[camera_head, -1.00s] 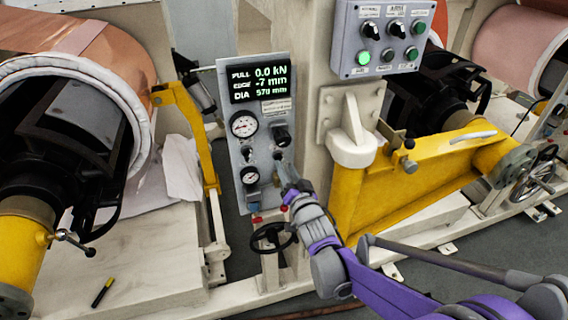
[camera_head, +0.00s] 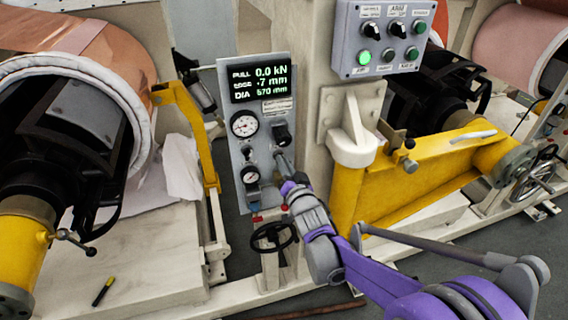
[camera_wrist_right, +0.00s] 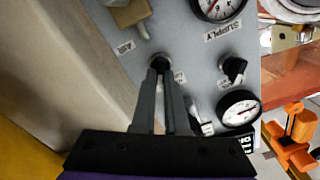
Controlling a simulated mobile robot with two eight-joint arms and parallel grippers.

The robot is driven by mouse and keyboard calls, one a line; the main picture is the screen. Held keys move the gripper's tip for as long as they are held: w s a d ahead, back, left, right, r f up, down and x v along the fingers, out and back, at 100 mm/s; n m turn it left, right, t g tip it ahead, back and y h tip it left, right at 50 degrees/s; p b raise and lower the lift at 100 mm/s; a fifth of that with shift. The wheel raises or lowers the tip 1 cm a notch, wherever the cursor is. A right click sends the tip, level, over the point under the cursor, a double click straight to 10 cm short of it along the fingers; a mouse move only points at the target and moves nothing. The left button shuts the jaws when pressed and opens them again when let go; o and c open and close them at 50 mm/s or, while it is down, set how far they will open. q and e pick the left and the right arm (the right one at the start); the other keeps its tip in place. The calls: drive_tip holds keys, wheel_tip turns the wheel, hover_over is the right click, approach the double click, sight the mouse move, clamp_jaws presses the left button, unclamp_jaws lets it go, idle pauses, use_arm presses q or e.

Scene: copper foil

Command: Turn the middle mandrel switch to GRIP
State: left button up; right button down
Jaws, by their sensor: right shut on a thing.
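A grey gauge panel (camera_head: 267,205) stands at the middle of the head view. My right gripper (camera_head: 280,159) reaches up to it from the lower right and is shut on a small dark switch (camera_wrist_right: 159,59). This switch sits below a larger black knob (camera_head: 282,136). In the wrist view the fingers of my right gripper (camera_wrist_right: 162,72) point at the panel face and cover much of the switch. Another black switch (camera_wrist_right: 232,68) sits between two gauges. I cannot read a mandrel or GRIP label, nor the held switch's setting. My left gripper is out of view.
A lit display (camera_head: 260,83) tops the panel, with a cream post to its right. A button box (camera_head: 383,38) hangs above right. A yellow arm (camera_head: 425,165) stands at right, a black handwheel (camera_head: 273,236) below. Copper rolls lie at left and far right.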

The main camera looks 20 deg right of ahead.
drive_tip(key=shift+n, duration=0.4)
drive_tip(key=n, duration=0.4)
drive_tip(key=shift+a+n, duration=0.15)
drive_tip(key=shift+n, duration=0.25)
drive_tip(key=n, duration=0.6)
drive_tip(key=shift+a, duration=0.15)
drive_tip(key=shift+n, duration=0.3)
drive_tip(key=c, duration=0.9)
unclamp_jaws()
drive_tip(key=shift+c, duration=0.2)
drive_tip(key=shift+s, duration=0.1)
